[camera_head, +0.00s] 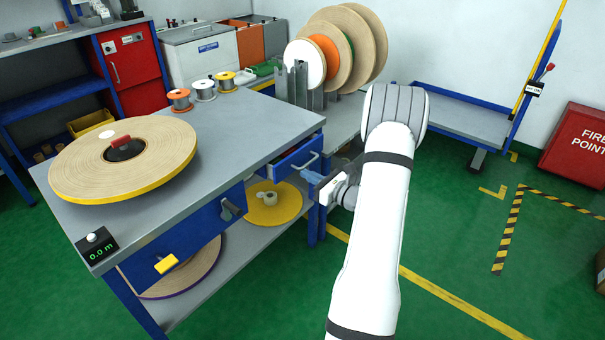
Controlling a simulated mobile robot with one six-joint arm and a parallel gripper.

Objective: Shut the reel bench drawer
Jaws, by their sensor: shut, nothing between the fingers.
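The reel bench (240,120) has a grey top and blue frame. Its blue drawer (288,165) sits under the top near the right corner and stands partly out, with its inside showing. A light bar handle (308,161) is on the drawer's front. My gripper (307,176) is shut and empty, just below and in front of the handle. I cannot tell whether it touches the drawer front. My white arm reaches up from the bottom and hides part of the floor and shelving behind.
A large tape reel (75,172) lies on the bench, with several small spools (204,91) at the back. A lower shelf holds a yellow reel (262,203).

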